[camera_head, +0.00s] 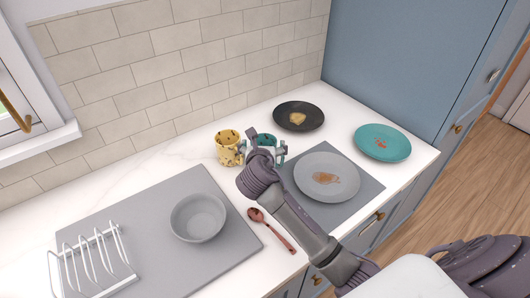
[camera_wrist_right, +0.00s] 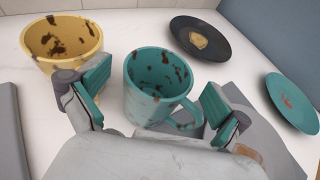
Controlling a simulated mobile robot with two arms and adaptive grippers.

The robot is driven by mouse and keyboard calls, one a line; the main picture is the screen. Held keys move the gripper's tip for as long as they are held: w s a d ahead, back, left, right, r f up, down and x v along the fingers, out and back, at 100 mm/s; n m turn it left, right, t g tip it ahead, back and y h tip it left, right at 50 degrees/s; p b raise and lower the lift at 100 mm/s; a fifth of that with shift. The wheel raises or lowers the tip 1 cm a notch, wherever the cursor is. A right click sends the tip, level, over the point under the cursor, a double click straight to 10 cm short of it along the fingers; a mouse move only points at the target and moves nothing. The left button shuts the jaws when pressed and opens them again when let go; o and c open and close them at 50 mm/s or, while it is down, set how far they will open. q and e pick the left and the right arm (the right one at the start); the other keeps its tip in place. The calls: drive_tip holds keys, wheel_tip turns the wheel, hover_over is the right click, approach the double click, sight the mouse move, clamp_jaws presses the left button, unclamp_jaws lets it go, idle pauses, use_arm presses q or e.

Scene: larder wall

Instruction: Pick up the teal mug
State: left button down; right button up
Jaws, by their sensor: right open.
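The teal mug (camera_head: 266,139) stands upright on the white counter with brown stains on it, partly hidden by my right arm in the head view. In the right wrist view the teal mug (camera_wrist_right: 160,85) shows its open rim, with its handle toward the right finger. My right gripper (camera_head: 266,150) is at the mug. In the right wrist view the right gripper (camera_wrist_right: 157,103) is open, one teal-padded finger on each side of the mug; I cannot tell whether either finger touches it. My left gripper is not in view.
A stained yellow mug (camera_head: 229,148) stands close left of the teal mug. A dark plate (camera_head: 312,108), a teal plate (camera_head: 382,134) and a grey plate (camera_head: 312,167) lie to the right. A grey bowl (camera_head: 198,217), white rack (camera_head: 93,262) and red spoon (camera_head: 270,230) are nearer.

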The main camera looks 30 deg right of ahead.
drive_tip(key=x, duration=0.2)
drive_tip(key=shift+w+f, duration=0.15)
drive_tip(key=shift+w, duration=0.1)
drive_tip(key=shift+s, duration=0.1)
drive_tip(key=shift+c, duration=1.2)
drive_tip(key=c, duration=1.1)
drive_tip(key=shift+o, duration=0.2)
